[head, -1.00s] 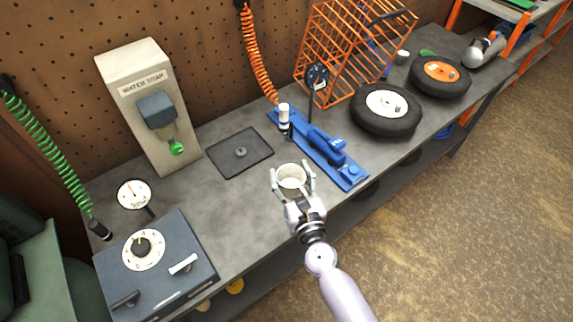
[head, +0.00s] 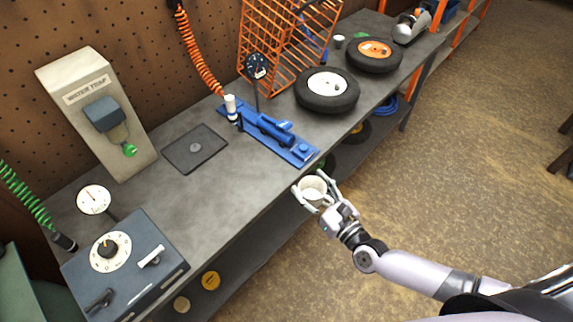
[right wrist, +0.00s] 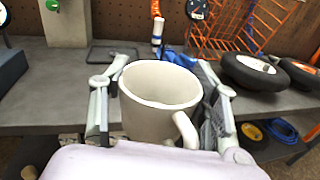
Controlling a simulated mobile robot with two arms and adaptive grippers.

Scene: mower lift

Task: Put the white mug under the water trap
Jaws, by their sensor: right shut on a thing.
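The white mug (head: 313,188) is held upright in my right gripper (head: 316,187), just off the front edge of the bench. In the right wrist view the mug (right wrist: 158,100) sits between the two fingers, its handle toward the camera at lower right. The water trap (head: 97,115) is a beige upright unit at the back left of the bench, with a grey-blue block and a green knob (head: 130,150) low on it. The bench top below the knob is bare. My left gripper does not show.
A dark square mat (head: 194,149) lies right of the water trap. A blue tool (head: 270,133) lies on the bench beyond the mug. A gauge (head: 94,199) and a dial box (head: 125,265) stand at front left. Wheels (head: 327,90) and an orange rack (head: 290,45) are farther right.

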